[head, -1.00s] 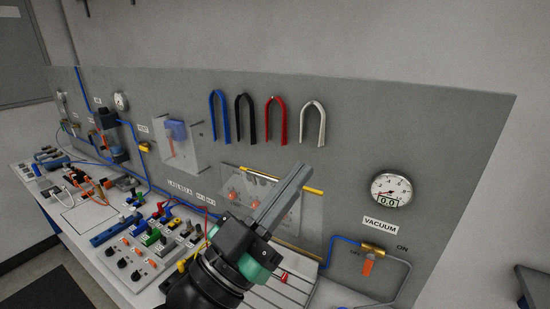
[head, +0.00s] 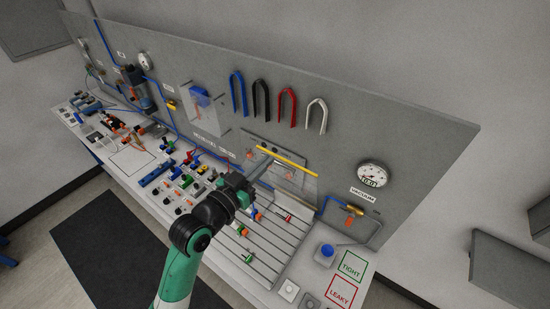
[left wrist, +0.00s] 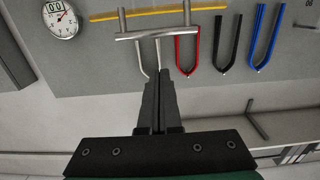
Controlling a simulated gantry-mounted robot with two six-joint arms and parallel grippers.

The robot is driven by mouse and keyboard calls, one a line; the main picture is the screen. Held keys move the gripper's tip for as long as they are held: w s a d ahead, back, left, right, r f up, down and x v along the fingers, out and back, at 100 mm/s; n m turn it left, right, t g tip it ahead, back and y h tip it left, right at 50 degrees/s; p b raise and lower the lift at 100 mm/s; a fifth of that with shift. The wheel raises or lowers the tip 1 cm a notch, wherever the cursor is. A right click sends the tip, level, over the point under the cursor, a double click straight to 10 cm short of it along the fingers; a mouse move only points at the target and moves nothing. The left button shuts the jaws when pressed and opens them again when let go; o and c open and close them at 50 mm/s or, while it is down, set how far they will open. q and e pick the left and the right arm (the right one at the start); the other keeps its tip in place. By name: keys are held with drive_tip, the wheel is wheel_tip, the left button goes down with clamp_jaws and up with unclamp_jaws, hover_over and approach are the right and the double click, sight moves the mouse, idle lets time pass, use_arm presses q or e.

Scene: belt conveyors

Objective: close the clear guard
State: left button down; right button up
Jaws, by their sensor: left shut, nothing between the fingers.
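The clear guard (head: 309,181) is a see-through panel with a yellow strip (head: 287,156) along its upper edge. It stands at the panel's lower middle, with orange parts showing behind it. In the left wrist view the yellow strip (left wrist: 160,12) crosses the top, with a silver bar handle (left wrist: 157,33) just below it. My left gripper (head: 268,158) is shut and empty, its fingers in front of the guard's left part. In the left wrist view its fingertips (left wrist: 159,77) point toward the handle; I cannot tell if they touch. My right gripper is out of view.
Blue, black, red and white hoses (head: 317,116) hang above the guard. A vacuum gauge (head: 373,174) and orange-handled valve (head: 352,212) are to the right. A slotted plate (head: 268,250) and connectors lie below.

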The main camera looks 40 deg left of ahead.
sight(277, 163)
use_arm(q)
drive_tip(key=w, duration=0.2)
drive_tip(key=w+a, duration=0.1)
drive_tip(key=w, duration=0.4)
drive_tip(key=shift+w+a+p, duration=0.15)
drive_tip(key=shift+w+p, duration=0.15)
drive_tip(key=shift+s+d+f+p, duration=0.2)
drive_tip(key=shift+s+f+p, duration=0.1)
drive_tip(key=shift+s+f, duration=1.15)
drive_tip(key=shift+f, duration=0.15)
